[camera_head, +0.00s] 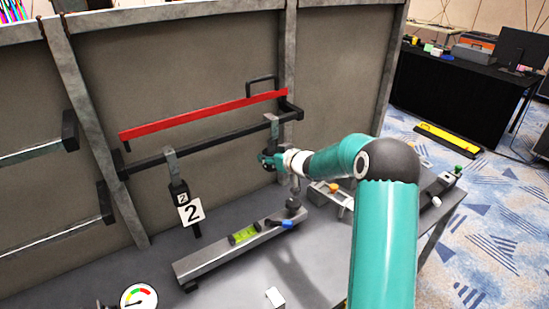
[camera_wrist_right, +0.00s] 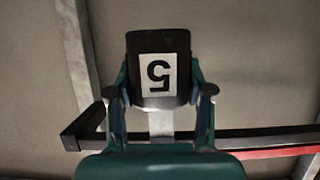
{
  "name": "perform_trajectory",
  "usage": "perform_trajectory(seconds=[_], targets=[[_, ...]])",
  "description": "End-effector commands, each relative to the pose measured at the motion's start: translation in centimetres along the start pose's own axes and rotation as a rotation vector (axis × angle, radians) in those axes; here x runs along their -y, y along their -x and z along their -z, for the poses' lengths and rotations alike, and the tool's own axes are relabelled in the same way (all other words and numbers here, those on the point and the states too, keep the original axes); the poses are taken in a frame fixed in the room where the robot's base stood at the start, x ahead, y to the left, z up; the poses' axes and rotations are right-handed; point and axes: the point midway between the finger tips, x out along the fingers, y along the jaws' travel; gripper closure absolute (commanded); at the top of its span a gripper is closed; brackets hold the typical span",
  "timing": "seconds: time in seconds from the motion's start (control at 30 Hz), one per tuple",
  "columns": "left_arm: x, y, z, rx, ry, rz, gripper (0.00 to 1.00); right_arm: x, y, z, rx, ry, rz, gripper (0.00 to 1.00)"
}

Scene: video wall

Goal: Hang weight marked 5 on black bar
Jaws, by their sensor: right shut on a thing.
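The weight marked 5 (camera_wrist_right: 158,68) is dark with a white label, seen upside down in the right wrist view. My right gripper (camera_wrist_right: 160,92) is shut on it, a finger on each side. The weight's grey hook strap (camera_head: 272,130) overlaps the right part of the black bar (camera_head: 215,144); whether it is hooked over the bar or just in front, I cannot tell. The bar also shows in the wrist view (camera_wrist_right: 262,139). My right gripper (camera_head: 268,160) is just below the bar in the head view, where the label is hidden. My left gripper is not in view.
A weight marked 2 (camera_head: 189,209) hangs from the bar's left part. A red bar (camera_head: 205,115) runs just above. A grey rail with a green level (camera_head: 244,235), a blue-ended item (camera_head: 280,223) and a dial gauge (camera_head: 139,297) are on the bench below.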

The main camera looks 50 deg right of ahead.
Motion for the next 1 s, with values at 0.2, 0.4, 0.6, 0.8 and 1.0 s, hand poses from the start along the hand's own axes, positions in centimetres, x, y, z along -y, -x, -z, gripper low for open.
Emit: perform_trajectory(seconds=[0.2,0.4,0.6,0.8,1.0], targets=[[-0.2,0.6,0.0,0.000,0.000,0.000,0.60,0.0,-1.3,1.2,-0.010,0.001,0.001,1.00],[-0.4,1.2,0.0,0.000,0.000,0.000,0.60,0.1,-2.6,1.7,-0.009,0.003,0.002,1.00],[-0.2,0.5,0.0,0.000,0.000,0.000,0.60,0.1,-3.6,0.8,-0.009,0.002,0.001,1.00],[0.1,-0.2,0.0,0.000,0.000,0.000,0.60,0.1,-3.9,0.0,-0.010,0.001,0.001,1.00],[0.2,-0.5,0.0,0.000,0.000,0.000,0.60,0.1,-4.1,-0.3,-0.010,0.001,0.001,1.00]])
